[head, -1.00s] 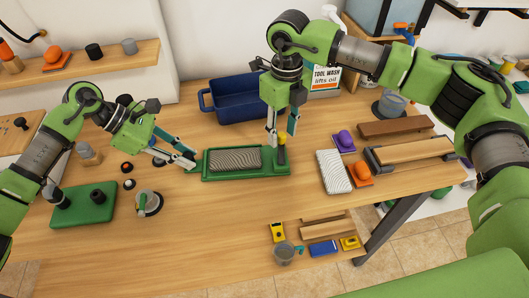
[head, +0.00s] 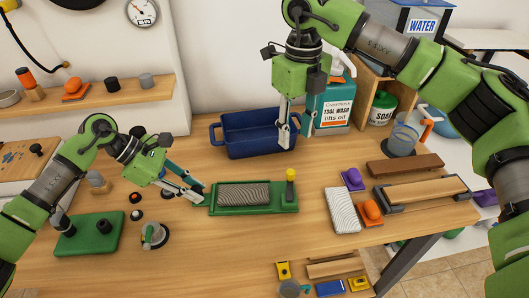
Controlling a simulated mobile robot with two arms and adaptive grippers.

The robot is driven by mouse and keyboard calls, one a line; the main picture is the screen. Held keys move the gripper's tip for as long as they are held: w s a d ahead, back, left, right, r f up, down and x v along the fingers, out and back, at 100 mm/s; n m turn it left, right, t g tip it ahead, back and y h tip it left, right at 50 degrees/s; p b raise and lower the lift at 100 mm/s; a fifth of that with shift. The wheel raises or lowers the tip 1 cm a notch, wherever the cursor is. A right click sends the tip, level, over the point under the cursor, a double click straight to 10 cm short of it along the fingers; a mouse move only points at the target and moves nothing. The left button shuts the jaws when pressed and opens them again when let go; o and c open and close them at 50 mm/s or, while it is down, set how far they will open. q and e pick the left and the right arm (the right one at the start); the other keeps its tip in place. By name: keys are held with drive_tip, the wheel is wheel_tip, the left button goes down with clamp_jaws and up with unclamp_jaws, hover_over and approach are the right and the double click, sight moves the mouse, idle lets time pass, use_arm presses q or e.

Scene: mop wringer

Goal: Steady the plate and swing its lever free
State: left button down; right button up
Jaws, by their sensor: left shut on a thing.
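The green plate (head: 226,210) lies on the wooden table with a grey ribbed pad (head: 244,194) on it. Its lever (head: 290,190), dark with a yellow knob (head: 291,174), stands at the plate's right end. My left gripper (head: 199,196) is shut on the plate's left end. My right gripper (head: 290,136) hangs above and behind the lever, in front of the blue tub (head: 236,136). It is apart from the knob, with a narrow gap between its fingers and nothing in them.
A white ribbed block (head: 342,212), an orange-knobbed piece (head: 373,210) and a purple-knobbed piece (head: 353,179) lie right of the plate. A teal tool wash container (head: 330,105) stands behind. The table in front of the plate is clear.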

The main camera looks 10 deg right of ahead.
use_arm(q)
drive_tip(key=shift+s+a+f, duration=0.15)
drive_tip(key=shift+f, duration=0.25)
drive_tip(key=c, duration=1.9)
unclamp_jaws()
drive_tip(key=shift+o, duration=0.7)
drive_tip(key=shift+w+r, duration=0.15)
drive_tip(key=shift+w, duration=0.05)
drive_tip(key=shift+r, duration=0.25)
drive_tip(key=v, duration=1.1)
drive_tip(key=shift+a, duration=0.3)
drive_tip(key=shift+w, duration=0.1)
